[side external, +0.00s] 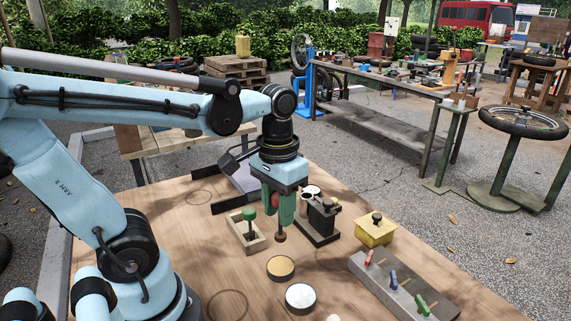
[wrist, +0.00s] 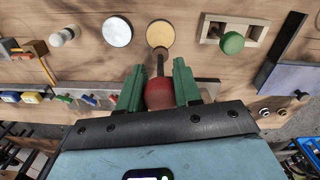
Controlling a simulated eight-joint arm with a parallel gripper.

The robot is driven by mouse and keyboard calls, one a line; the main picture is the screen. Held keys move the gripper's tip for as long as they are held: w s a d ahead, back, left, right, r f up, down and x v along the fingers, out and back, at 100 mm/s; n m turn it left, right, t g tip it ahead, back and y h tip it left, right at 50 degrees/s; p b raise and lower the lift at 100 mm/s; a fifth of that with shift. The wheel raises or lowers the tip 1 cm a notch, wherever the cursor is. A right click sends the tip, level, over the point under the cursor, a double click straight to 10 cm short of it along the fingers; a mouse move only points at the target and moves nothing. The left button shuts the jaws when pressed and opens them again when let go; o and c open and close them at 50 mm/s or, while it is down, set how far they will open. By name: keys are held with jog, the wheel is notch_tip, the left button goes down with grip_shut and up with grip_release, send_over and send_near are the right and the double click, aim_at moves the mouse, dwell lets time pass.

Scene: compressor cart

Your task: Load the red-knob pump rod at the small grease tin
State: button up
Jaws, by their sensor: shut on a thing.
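My gripper (side external: 281,208) is shut on the red-knob pump rod, with its green fingers on either side of the red knob (wrist: 158,95). The rod hangs down, and its dark reddish tip (side external: 280,237) is above the table, apart from the tins. A round tin with a tan top (side external: 281,267) lies just in front of the tip; it also shows in the wrist view (wrist: 160,35), beyond the rod's end. A tin with a white top (side external: 300,297) stands beside it. I cannot tell for sure which is the small grease tin.
A wooden holder (side external: 258,244) with a green knob (side external: 249,213) stands left of my gripper. A black stand (side external: 318,238) with metal parts is close on the right. A yellow box (side external: 375,232) and a grey block (side external: 386,290) with coloured handles are farther right. Bare wood surrounds the tins.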

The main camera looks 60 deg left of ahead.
aim_at(279, 235)
jog(key=shift+f, duration=3.3)
jog(key=shift+f, duration=0.6)
jog(key=shift+r, duration=3.55)
